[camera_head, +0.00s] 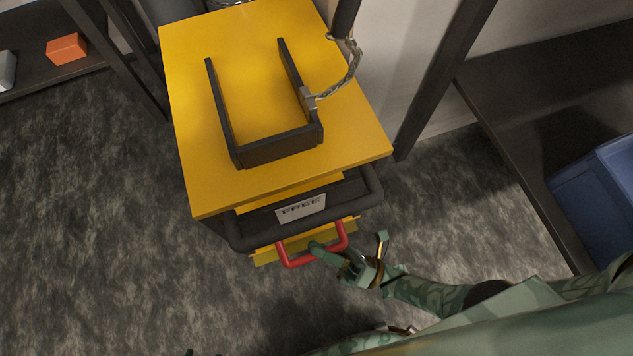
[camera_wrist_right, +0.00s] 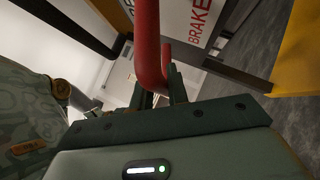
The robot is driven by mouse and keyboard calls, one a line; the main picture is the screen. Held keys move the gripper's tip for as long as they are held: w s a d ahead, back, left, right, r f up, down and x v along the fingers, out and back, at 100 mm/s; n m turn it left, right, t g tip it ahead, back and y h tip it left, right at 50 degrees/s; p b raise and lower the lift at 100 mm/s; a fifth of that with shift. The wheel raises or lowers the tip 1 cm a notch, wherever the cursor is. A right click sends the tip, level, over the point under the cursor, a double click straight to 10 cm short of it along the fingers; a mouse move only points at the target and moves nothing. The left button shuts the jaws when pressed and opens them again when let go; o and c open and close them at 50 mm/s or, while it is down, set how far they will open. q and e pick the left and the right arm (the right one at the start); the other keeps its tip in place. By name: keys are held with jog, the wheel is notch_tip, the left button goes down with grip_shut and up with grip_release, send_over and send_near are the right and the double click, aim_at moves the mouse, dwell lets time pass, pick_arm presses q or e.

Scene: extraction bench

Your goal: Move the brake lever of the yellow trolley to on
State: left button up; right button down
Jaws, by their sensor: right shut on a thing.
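The yellow trolley (camera_head: 350,125) stands in the middle of the head view. Its brake lever, a red U-shaped bar (camera_head: 297,262), projects from the front below the black push handle (camera_head: 365,202). A white plate reading FREE (camera_head: 301,208) shows by the handle. My right gripper (camera_head: 318,248) is shut on the red bar near its right part. In the right wrist view the red bar (camera_wrist_right: 147,45) runs down between the close fingers (camera_wrist_right: 160,95). My left gripper is not clearly in view.
A black U-shaped frame (camera_head: 275,148) lies on the trolley top, with a chain (camera_head: 350,68) beside it. A dark shelf with a blue crate (camera_head: 600,185) stands right. An orange block (camera_head: 67,48) sits on a shelf at left. Red BRAKE lettering (camera_wrist_right: 200,25) shows in the wrist view.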

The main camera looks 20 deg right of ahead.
jog(key=shift+f, duration=0.1)
pick_arm(q)
jog(key=shift+w, duration=0.2)
pick_arm(e)
jog(key=shift+w, duration=0.1)
jog(key=c, duration=1.5)
grip_release()
jog(key=shift+c, duration=0.2)
jog(key=shift+o, duration=0.9)
pick_arm(q)
jog(key=shift+w, duration=0.1)
